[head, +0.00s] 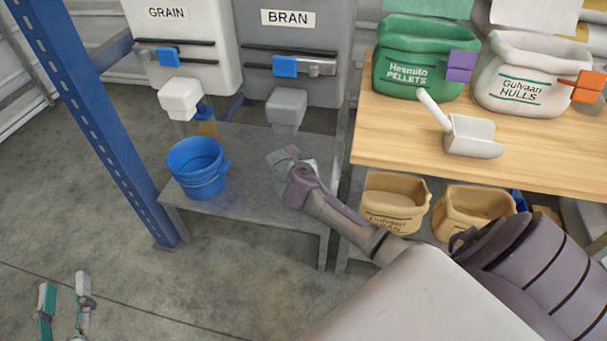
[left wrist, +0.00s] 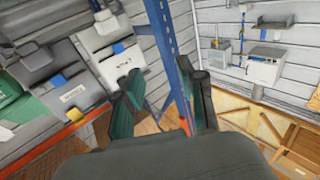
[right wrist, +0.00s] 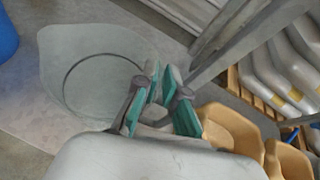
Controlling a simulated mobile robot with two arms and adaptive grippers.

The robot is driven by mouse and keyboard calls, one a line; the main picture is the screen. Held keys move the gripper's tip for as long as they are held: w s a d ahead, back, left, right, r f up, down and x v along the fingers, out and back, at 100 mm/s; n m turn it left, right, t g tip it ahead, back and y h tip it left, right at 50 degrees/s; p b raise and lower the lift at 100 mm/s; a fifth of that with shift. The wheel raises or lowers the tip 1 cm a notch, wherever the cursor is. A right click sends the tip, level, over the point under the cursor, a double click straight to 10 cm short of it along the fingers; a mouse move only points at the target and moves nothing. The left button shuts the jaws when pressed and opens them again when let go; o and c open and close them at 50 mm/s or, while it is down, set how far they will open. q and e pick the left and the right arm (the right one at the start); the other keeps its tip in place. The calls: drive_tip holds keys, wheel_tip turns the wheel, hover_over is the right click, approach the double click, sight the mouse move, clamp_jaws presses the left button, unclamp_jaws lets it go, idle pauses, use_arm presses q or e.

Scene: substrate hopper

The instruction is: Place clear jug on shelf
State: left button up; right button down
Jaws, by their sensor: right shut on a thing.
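The clear jug (right wrist: 100,80) is see-through and shows in the right wrist view as a pale outline with a round ring, over the grey metal shelf. My right gripper (right wrist: 160,92) is shut on the jug at its near side, seemingly at the handle. In the head view my right gripper (head: 296,172) is above the right part of the low shelf (head: 250,200), and mostly covers the jug. I cannot tell whether the jug's base touches the shelf. My left gripper (head: 64,305) is open and empty over the floor; its parted fingers show in the left wrist view (left wrist: 165,100).
A blue bucket (head: 197,168) stands on the shelf's left part. The grain hopper (head: 185,40) and bran hopper (head: 295,50) are behind it. A blue post (head: 95,110) rises at the shelf's left. A wooden table (head: 400,135) at right holds sacks and a white scoop (head: 472,137).

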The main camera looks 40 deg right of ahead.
drive_tip(key=shift+f+b, duration=0.35)
drive_tip(key=shift+f, duration=0.5)
wheel_tip(320, 180, down, 3)
drive_tip(key=shift+b, duration=0.85)
drive_tip(key=c, duration=1.2)
unclamp_jaws()
drive_tip(key=shift+c, duration=0.2)
use_arm(q)
drive_tip(key=s+r+t+h, duration=0.2)
drive_tip(key=s+r+t, duration=0.1)
drive_tip(key=r+t, duration=0.4)
wheel_tip(320, 180, up, 3)
drive_tip(key=shift+s+d, duration=0.25)
drive_tip(key=shift+s, duration=0.15)
